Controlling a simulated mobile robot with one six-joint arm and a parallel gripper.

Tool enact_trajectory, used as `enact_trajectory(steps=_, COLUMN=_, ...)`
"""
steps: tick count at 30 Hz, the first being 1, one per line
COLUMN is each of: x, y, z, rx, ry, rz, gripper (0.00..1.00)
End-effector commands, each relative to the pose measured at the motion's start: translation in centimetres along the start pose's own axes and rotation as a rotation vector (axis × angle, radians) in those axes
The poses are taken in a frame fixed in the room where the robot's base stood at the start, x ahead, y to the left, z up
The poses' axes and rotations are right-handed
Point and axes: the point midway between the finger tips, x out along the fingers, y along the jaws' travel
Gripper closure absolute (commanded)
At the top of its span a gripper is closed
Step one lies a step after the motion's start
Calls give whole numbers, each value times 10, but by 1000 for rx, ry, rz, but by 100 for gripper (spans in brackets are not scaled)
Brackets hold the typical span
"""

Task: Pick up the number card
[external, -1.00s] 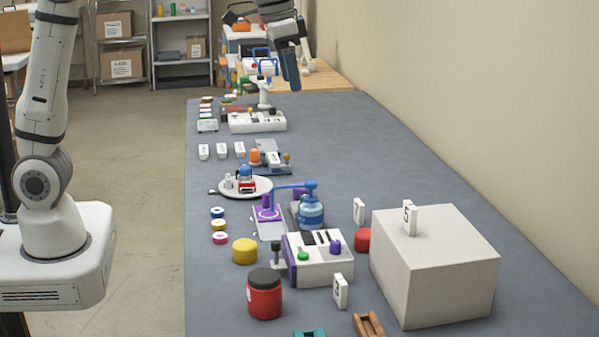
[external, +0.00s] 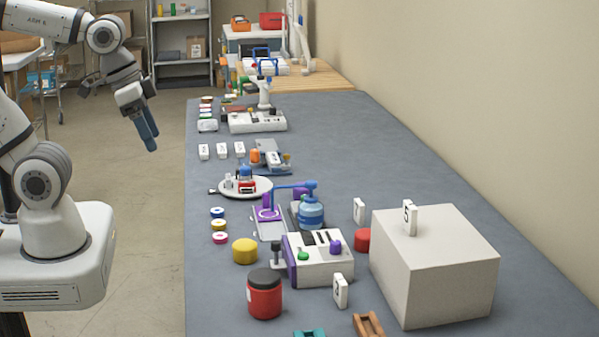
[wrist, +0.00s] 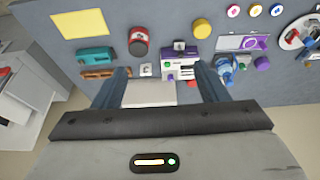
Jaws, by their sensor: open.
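Upright white number cards with dark marks stand on the grey table. One marked 5 (external: 410,221) is on top of the large white box (external: 435,290). One card (external: 359,210) stands behind the box's left side, and another card (external: 340,291) stands in front of the white and purple machine. In the wrist view a white card (wrist: 146,69) shows between the fingers, just beyond the white box (wrist: 150,94). My gripper (external: 148,136) hangs over the floor left of the table, away from the cards. Its fingers are apart and empty in the wrist view (wrist: 162,85).
The white and purple machine (external: 325,265), a red jar (external: 265,297), a yellow lid (external: 244,251) and a plate (external: 258,194) crowd the table. The table's right side behind the box is clear.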

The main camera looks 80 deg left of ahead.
Motion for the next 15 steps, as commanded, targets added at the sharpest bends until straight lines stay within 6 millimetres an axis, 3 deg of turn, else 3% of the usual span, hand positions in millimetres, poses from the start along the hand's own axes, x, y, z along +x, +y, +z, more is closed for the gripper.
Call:
enact_trajectory(steps=5, x=11, y=0, z=3, rx=0, ry=-7, rz=0, gripper=33)
enact_trajectory(steps=12, x=57, y=0, z=17, rx=2, ry=-41, rz=0, gripper=29)
enact_trajectory(steps=15, x=59, y=1, z=17, rx=2, ry=-48, rz=0, gripper=29)
